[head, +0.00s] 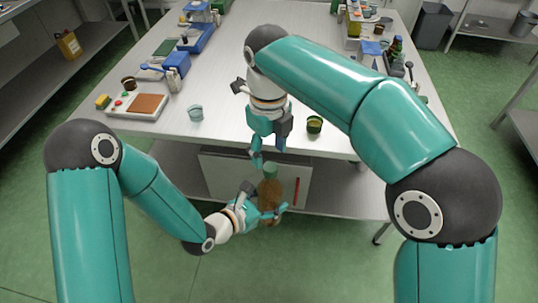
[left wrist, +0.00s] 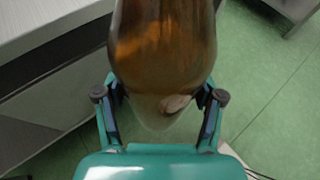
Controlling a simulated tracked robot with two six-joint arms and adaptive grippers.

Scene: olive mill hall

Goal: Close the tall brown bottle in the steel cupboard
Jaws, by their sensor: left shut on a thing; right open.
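The brown bottle (head: 269,193) is held in front of the table's near edge, roughly upright, with a green top (head: 270,171) that looks like a cap. My left gripper (head: 268,210) is shut around its lower body. In the left wrist view the amber bottle (left wrist: 163,45) fills the space between the fingers of my left gripper (left wrist: 160,108). My right gripper (head: 268,147) points down just above the bottle's top, fingers apart. I cannot tell whether it touches the top. The steel cupboard (head: 221,172) is under the table, behind the bottle, with a red handle strip (head: 297,189).
A tray with a brown pad (head: 137,105) is at left. Bottles and boxes line both sides; the table's middle is mostly clear.

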